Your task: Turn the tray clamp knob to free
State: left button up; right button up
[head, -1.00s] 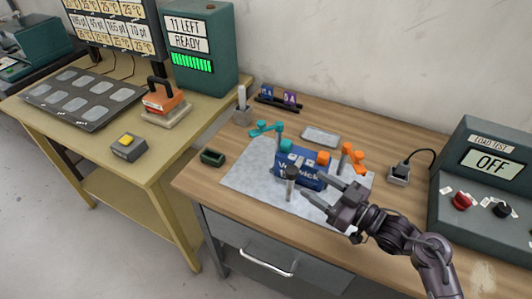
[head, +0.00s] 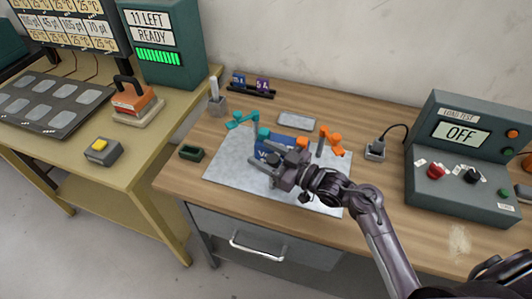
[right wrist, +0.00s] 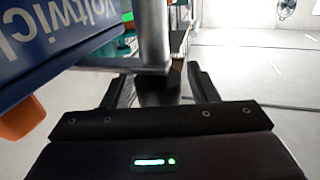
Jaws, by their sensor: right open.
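The blue Voltwick pack (head: 273,145) stands on the grey tray plate (head: 225,172), partly hidden by my right gripper (head: 263,168). My right gripper is open at the front of the pack. In the right wrist view, a dark knob (right wrist: 160,88) sits between my right gripper's open fingers, with a grey post (right wrist: 154,35) running from it and a flat bar beside it. I cannot tell if the fingers touch the knob. The pack fills the upper left of that view. My left gripper is out of view.
A tester (head: 468,160) reading OFF stands at the right. The wooden front edge is clear.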

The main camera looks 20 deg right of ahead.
grip_shut()
jog(key=n+g+y+b, duration=0.1)
jog(key=g, duration=0.1)
jog(key=n+g+y+b, duration=0.1)
jog(key=n+g+y, duration=0.1)
jog(key=n+g+y+b, duration=0.1)
jog(key=b, duration=0.1)
jog(key=shift+s+a+n+g, duration=0.2)
jog(key=shift+s+n+g, duration=0.1)
jog(key=shift+s+g, duration=0.1)
grip_release()
jog(key=shift+r, duration=0.1)
notch_tip(320, 180, up, 20)
jog(key=b, duration=0.2)
